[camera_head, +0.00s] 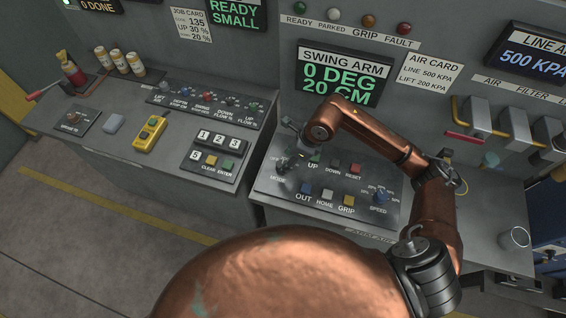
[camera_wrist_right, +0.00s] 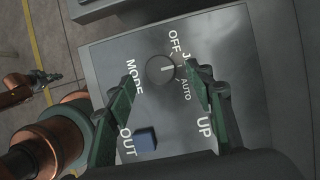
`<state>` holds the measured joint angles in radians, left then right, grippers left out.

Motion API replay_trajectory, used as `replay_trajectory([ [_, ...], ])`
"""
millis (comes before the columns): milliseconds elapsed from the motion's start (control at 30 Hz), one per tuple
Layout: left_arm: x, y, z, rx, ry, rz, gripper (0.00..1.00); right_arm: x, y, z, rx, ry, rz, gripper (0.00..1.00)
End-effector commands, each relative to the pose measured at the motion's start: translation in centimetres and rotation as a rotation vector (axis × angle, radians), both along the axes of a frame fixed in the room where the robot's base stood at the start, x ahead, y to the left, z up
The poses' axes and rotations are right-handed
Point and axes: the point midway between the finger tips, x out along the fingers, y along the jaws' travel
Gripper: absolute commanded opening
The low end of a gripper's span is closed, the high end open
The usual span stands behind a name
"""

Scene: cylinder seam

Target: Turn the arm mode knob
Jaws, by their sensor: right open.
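The arm mode knob (camera_wrist_right: 160,69) is a dark round dial with a white mark, on the grey control panel (camera_wrist_right: 105,58), beside the words MODE, OFF and AUTO. Its white mark points right, toward a label starting with J that a finger partly hides. My right gripper (camera_wrist_right: 161,76) is open. Its two green fingers stand on either side of the knob with gaps; I cannot tell how far above the panel they are.
Blue OUT button (camera_head: 305,188), green UP button (camera_head: 315,155) and the SPEED knob (camera_head: 379,198) share the panel. The SWING ARM display (camera_head: 342,75) reads 0 DEG, 20 CM. A keypad console (camera_head: 214,155) lies left. A metal cup (camera_head: 515,238) stands at right.

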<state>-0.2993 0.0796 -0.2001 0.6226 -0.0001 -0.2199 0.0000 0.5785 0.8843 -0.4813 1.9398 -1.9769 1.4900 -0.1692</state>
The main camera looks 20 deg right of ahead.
Motion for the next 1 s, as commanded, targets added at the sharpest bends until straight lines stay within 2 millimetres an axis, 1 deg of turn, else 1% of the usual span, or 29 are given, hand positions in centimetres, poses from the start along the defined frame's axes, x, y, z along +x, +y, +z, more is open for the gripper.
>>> replay_trajectory([
  [100,-0.1,0.0,0.1,0.000,0.001,0.000,0.00,0.3,0.6,-1.5,0.002,0.002,-0.001,0.49],
  [233,-0.1,0.0,0.1,0.000,0.002,0.000,0.00,0.6,0.9,-2.6,0.001,0.001,0.000,0.49],
  [333,-0.2,0.0,0.1,0.000,0.003,0.000,0.00,0.7,1.0,-2.9,0.000,0.000,0.000,0.49],
  [567,-0.2,0.0,0.1,0.000,0.003,0.000,0.00,0.7,1.0,-3.0,-0.001,-0.001,0.000,0.49],
  [1000,-0.2,0.0,0.1,0.001,0.004,0.000,0.00,0.7,1.0,-3.0,-0.001,-0.001,0.000,0.19],
])
